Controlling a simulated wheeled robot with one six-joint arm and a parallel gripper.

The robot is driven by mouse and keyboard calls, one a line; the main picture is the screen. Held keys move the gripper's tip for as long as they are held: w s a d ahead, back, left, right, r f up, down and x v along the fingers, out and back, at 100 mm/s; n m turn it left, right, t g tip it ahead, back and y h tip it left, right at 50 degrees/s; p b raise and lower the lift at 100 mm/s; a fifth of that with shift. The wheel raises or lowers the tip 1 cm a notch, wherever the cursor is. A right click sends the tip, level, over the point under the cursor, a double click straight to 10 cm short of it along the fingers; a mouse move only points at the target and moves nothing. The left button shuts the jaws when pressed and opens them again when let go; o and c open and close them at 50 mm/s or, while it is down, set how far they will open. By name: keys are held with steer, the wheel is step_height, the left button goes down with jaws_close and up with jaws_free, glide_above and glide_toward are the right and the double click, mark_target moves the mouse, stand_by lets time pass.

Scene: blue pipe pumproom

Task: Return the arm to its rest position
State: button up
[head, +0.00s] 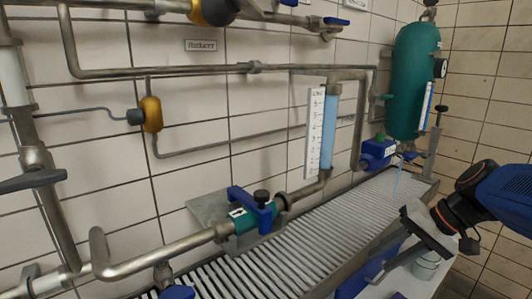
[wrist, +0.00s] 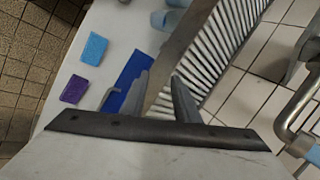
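My gripper (head: 380,258) is at the right in the head view, in front of the slatted metal grating and over the white table's edge. Its two grey fingers point down and to the left. In the wrist view the fingers of my gripper (wrist: 159,76) stand apart with a clear gap and nothing between them. My blue and black arm comes in from the right edge of the head view, bent at the wrist.
The metal grating (head: 285,255) runs along the tiled wall below pipes and a teal valve (head: 243,220). A teal tank (head: 413,85) stands at the back right. The white table (wrist: 112,38) holds a light blue block (wrist: 93,48), a purple block (wrist: 74,89) and a blue flat piece (wrist: 126,80).

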steer(key=s+f+n+h, duration=0.2)
steer(key=s+h, duration=0.1)
steer(key=s, duration=0.2)
steer(key=s+d+f+n+t+h, duration=0.1)
steer(key=s+f+n+h, duration=0.1)
steer(key=s, duration=0.3)
steer(key=shift+f+n+t+h, duration=0.3)
steer(key=shift+h, duration=0.3)
